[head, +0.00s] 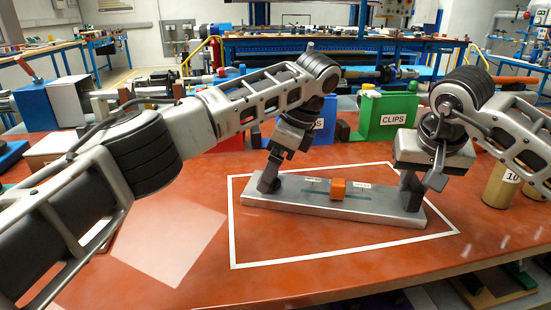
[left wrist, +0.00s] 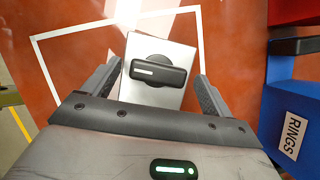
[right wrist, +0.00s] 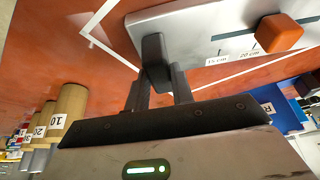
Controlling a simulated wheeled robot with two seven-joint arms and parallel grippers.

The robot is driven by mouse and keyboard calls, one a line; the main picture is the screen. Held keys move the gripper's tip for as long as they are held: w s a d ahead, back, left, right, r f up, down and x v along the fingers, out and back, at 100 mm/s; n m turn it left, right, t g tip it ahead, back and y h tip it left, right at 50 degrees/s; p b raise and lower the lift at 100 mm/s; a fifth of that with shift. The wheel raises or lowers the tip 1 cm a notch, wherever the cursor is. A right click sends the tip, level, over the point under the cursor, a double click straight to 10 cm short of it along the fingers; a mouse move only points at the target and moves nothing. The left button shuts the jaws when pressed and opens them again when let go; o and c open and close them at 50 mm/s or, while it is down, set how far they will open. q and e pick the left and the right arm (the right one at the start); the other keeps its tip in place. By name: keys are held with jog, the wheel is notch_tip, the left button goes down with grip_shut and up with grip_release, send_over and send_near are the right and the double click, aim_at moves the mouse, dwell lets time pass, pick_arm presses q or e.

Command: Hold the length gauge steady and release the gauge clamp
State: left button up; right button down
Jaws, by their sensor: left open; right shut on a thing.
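The length gauge (head: 300,200) is a flat grey bar with a dark slot, lying inside the white outline on the table. An orange slider (head: 338,189) sits on it; it also shows in the right wrist view (right wrist: 280,33) near the "20 cm" label. My right gripper (right wrist: 160,82) is shut on the dark upright post (right wrist: 154,62) at the gauge's right end. My left gripper (left wrist: 155,85) is open over the gauge's left end, its fingers on either side of a black knob (left wrist: 158,73) with a bar grip. The fingers appear apart from the knob.
A green CLIPS bin (head: 390,115) stands behind the gauge; a blue RINGS bin (left wrist: 295,125) is beside my left gripper. Numbered brass cylinders (head: 500,185) stand at the right. The red table (head: 300,290) is clear in front of the gauge.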

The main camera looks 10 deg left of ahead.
pick_arm(q)
jog(key=v, duration=1.2)
pick_arm(e)
jog(key=c, duration=1.1)
grip_release()
